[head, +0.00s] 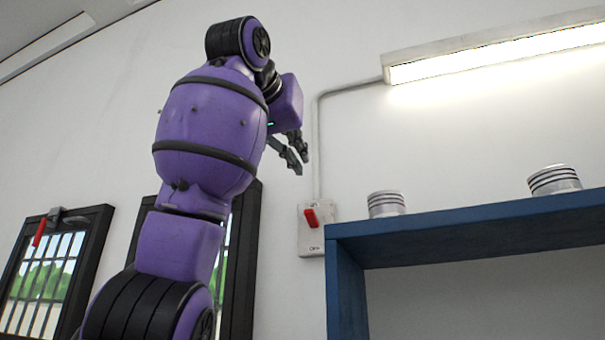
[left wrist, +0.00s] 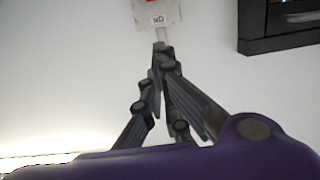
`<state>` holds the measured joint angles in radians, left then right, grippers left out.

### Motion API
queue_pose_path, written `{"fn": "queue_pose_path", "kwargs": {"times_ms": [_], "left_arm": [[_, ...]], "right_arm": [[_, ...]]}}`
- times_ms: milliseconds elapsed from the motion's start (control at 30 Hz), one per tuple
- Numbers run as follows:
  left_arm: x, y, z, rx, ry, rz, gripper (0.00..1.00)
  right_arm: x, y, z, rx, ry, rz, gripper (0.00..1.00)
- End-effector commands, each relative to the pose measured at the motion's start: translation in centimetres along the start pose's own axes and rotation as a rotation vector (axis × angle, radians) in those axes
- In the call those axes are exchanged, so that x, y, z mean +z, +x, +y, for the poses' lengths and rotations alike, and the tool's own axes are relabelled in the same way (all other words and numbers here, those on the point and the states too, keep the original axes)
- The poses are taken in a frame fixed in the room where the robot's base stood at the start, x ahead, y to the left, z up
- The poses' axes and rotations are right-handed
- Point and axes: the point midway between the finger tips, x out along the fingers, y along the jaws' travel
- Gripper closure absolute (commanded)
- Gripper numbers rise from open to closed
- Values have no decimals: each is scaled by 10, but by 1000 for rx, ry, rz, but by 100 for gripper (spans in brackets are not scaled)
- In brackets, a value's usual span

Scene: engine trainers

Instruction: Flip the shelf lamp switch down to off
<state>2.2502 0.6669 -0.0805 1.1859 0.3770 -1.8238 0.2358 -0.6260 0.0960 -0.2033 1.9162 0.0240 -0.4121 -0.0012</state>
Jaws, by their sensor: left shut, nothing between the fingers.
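The lamp switch is a pale plate (head: 311,241) on the wall, left of the shelf end, with a red lever (head: 311,217) near its middle. The lever stands out from the plate; its exact tilt is hard to tell. The shelf lamp (head: 497,54) is lit.
A conduit (head: 318,140) runs from the lamp down to the switch. A blue shelf (head: 470,232) holds two metal pistons (head: 386,204) (head: 553,179). Dark-framed barred windows (head: 48,270) are on the left, one with a red handle (head: 40,232). The wall around the switch is mostly clear.

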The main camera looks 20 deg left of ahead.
Motion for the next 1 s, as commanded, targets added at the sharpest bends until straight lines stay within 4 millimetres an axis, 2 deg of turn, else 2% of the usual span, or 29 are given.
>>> {"fn": "queue_pose_path", "kwargs": {"times_ms": [200,500,800,1000], "left_arm": [[2,42,0,0,-1,-5,100],[1,89,0,0,0,-2,100],[27,77,-1,-1,1,0,100],[37,73,0,0,0,0,100]], "right_arm": [[-13,3,-1,-4,-3,23,60],[-12,2,-1,-3,-3,22,60],[-10,2,-1,-3,-2,16,60],[-9,2,-1,-3,-2,16,60]]}}
